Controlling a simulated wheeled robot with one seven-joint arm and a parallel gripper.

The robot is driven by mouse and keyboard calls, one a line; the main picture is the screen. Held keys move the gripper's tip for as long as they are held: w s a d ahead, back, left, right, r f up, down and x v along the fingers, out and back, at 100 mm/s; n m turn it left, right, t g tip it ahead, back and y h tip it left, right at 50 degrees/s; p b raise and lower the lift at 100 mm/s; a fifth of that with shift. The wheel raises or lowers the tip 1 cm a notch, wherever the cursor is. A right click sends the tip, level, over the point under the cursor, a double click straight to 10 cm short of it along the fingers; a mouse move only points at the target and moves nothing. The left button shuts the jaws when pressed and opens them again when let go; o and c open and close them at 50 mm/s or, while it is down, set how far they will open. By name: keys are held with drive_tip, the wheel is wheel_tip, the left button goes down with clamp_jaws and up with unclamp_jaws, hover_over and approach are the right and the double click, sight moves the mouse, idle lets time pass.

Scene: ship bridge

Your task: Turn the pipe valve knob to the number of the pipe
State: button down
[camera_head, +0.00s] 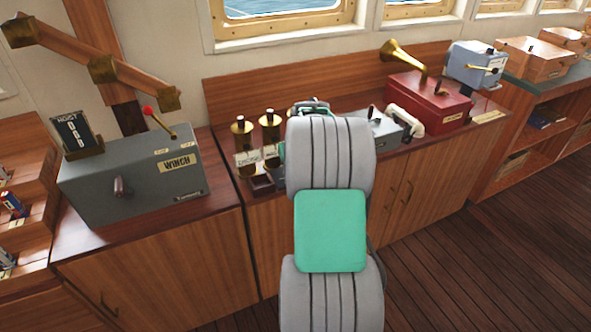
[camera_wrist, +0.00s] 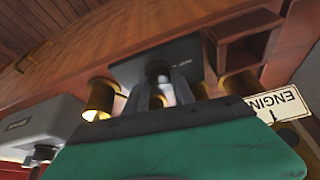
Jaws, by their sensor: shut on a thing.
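In the wrist view my gripper (camera_wrist: 168,82) is shut on a small dark knob (camera_wrist: 158,68) in front of a dark plate (camera_wrist: 195,58). Brass cylinders stand around it, one to the left (camera_wrist: 98,98) and one to the right (camera_wrist: 240,84); others are partly hidden behind my fingers. No pipe number or knob mark can be read. In the head view two brass cylinders with dark tops (camera_head: 242,137) stand left of my arm. My arm hides the knob and my fingertips there.
A grey winch box (camera_head: 135,178) with a red-tipped lever stands left. A white ENGINE label (camera_wrist: 283,105) lies close right of my gripper in the wrist view. A grey device (camera_wrist: 35,130) is on the left there. A red box with a brass horn (camera_head: 428,103) stands right on the counter.

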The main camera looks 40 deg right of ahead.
drive_tip(key=shift+m+h, duration=0.4)
drive_tip(key=shift+m, duration=0.7)
drive_tip(key=shift+g, duration=0.3)
drive_tip(key=c, duration=1.1)
unclamp_jaws()
drive_tip(key=shift+o, duration=0.2)
drive_tip(key=v, duration=0.8)
drive_tip(key=shift+b, duration=0.3)
